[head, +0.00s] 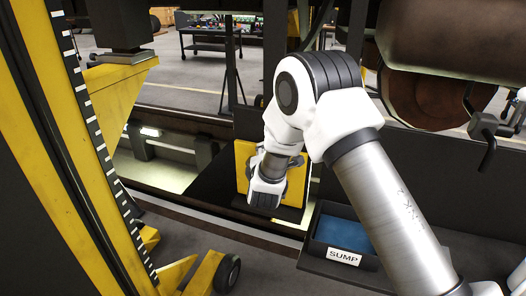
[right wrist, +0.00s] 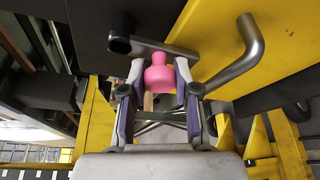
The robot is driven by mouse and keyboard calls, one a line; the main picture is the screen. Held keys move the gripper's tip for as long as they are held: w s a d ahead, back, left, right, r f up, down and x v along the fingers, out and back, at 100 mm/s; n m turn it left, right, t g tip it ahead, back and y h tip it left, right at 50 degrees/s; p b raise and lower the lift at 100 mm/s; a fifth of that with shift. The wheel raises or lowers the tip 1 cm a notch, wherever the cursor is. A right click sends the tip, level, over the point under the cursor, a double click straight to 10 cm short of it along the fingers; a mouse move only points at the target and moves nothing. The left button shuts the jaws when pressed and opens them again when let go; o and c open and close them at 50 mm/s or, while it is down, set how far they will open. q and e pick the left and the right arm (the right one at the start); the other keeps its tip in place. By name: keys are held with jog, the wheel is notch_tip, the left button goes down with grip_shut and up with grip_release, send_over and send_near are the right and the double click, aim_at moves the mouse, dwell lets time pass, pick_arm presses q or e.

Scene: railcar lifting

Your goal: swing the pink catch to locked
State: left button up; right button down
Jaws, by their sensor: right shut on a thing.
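The lever runs right from a dark round pivot (right wrist: 120,45). My right gripper (right wrist: 160,70) is shut on the pink knob, one finger on each side. In the head view my right wrist is in front of a yellow panel (head: 243,160) and hides the catch and the fingers. My left gripper is in neither view.
A bent grey handle (right wrist: 247,50) stands on the yellow panel (right wrist: 280,60), right of the catch. A yellow lifting column (head: 55,150) rises at the left. A blue-lined tray marked SUMP (head: 343,257) lies below my right arm. Dark undercarriage (head: 450,35) fills the upper right.

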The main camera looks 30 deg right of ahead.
jog(key=shift+f, duration=0.1)
jog(key=c, duration=0.8)
grip_release()
jog(key=shift+c, duration=0.2)
jog(key=v, duration=1.2)
jog(key=shift+d, duration=0.1)
